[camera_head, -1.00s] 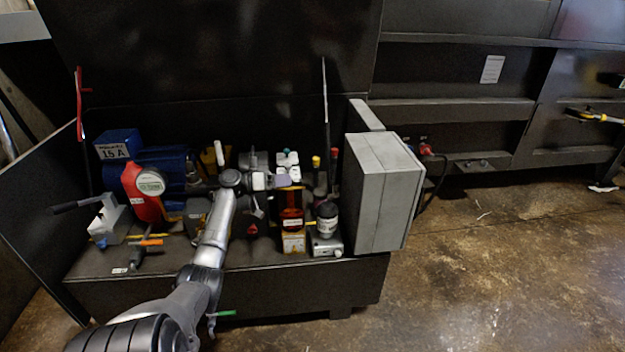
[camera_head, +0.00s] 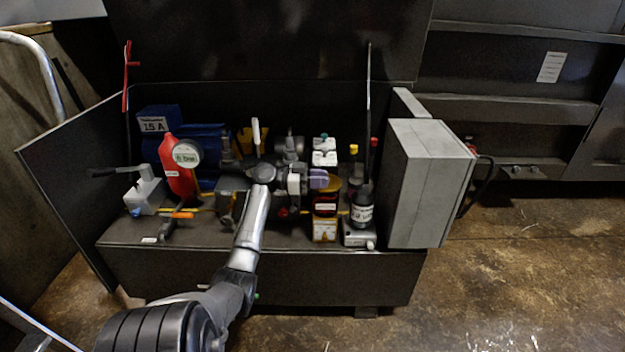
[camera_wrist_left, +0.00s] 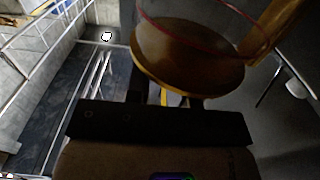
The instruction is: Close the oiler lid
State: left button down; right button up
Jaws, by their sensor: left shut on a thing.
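The oiler (camera_head: 325,205) is a dark red-amber container on the near right part of the compactor's machine bench. My left gripper (camera_head: 318,179) is at its top, with the arm reaching up from below. In the left wrist view, a round amber-brown piece, which looks like the oiler lid (camera_wrist_left: 185,62), fills the space just beyond the gripper (camera_wrist_left: 165,98). A thin red ring shows above it. The fingers are mostly hidden under the piece, and the gripper is shut on it. I cannot tell the lid's exact angle. My right gripper is not in view.
The floor at right is clear.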

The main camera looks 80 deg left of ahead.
pick_arm(q)
jog(key=shift+f, duration=0.1)
dwell(0.4)
jog(key=c, duration=1)
grip_release()
jog(key=shift+s, duration=0.2)
jog(key=p+v, duration=0.5)
jog(key=v, duration=0.8)
jog(key=shift+s, duration=0.2)
